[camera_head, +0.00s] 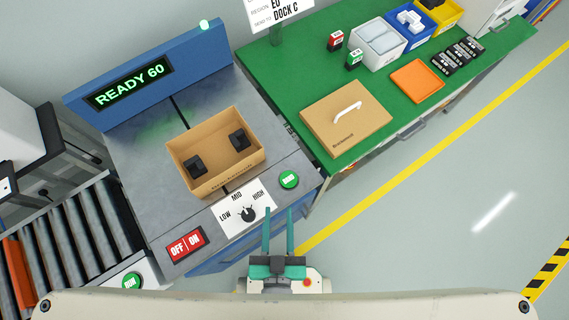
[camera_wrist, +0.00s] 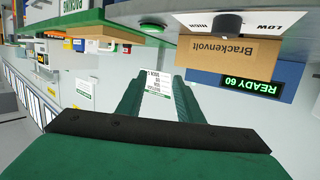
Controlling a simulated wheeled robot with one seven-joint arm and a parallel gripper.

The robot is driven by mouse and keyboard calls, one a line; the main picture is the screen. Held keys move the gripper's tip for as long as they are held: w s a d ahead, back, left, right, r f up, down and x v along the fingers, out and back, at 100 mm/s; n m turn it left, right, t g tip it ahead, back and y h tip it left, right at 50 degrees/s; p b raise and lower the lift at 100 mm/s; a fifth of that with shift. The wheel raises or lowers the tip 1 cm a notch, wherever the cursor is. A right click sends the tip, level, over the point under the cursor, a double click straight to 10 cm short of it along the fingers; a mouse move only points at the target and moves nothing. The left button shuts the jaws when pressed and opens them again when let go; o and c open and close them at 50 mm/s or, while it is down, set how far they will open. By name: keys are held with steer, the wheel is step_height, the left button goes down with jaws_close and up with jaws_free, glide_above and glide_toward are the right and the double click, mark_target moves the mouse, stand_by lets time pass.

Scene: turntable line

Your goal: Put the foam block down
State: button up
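Two dark blocks that look like foam sit inside the open cardboard box, one at the left (camera_head: 194,166) and one at the right (camera_head: 239,140). The box (camera_head: 228,183) stands on the grey machine top (camera_head: 140,165). My gripper (camera_head: 278,212) is open, with a clear gap between its green fingers and nothing in it. It is in front of the machine's control edge, to the lower right of the box. In the wrist view my gripper (camera_wrist: 158,85) also shows empty. There the box (camera_wrist: 228,52) shows only its outer side, and its inside is hidden.
The machine has a display (camera_head: 127,85) reading READY 60, a dial (camera_head: 247,214), a green button (camera_head: 289,180) and an OFF/ON switch (camera_head: 186,245). The green table (camera_head: 300,95) holds a flat carton with a white handle (camera_head: 346,118), an orange pad (camera_head: 417,81) and bins. A roller conveyor (camera_head: 75,240) is at left.

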steer(key=shift+s+d+r, duration=0.2)
steer(key=shift+s+d, duration=0.2)
steer(key=shift+s, duration=0.3)
steer(key=shift+s+d+r, duration=0.15)
steer(key=shift+s+d, duration=0.25)
steer(key=shift+s, duration=0.25)
